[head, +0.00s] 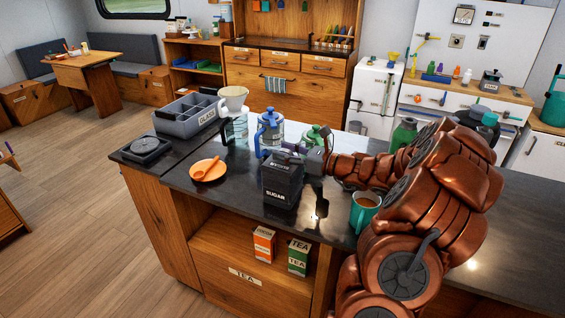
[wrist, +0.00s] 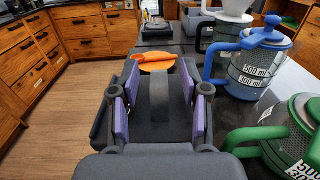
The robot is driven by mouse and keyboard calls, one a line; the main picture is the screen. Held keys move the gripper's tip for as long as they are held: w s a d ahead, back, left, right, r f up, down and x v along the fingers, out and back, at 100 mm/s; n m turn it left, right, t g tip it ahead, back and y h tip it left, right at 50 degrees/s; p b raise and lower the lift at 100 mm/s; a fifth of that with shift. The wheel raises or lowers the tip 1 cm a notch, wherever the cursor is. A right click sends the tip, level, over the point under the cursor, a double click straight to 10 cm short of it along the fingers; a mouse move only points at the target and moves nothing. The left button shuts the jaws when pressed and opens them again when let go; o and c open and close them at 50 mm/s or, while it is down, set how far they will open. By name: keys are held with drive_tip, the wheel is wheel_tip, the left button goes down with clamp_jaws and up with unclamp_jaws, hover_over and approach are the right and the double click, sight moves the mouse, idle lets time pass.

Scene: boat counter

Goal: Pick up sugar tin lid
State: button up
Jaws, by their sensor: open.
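The sugar tin (head: 283,188) is a dark, square tin marked SUGAR, upright near the counter's front edge. Its dark sugar tin lid (head: 283,161) sits on top. My gripper (head: 297,156) is at the lid from the right side in the head view, partly covering it. In the wrist view my gripper (wrist: 160,82) is open, with purple pads on both sides of the lid's raised dark handle (wrist: 159,100). Gaps show between pads and handle. The tin's body is hidden below the lid in the wrist view.
A blue jug (head: 270,132) and a green-lidded jug (head: 316,138) stand close behind the tin. An orange plate (head: 202,172) with a spoon lies left. A teal mug (head: 364,209) stands to the right, near my arm. A grey compartment box (head: 185,122) is further left.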

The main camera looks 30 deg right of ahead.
clamp_jaws()
idle(0.3)
idle(0.4)
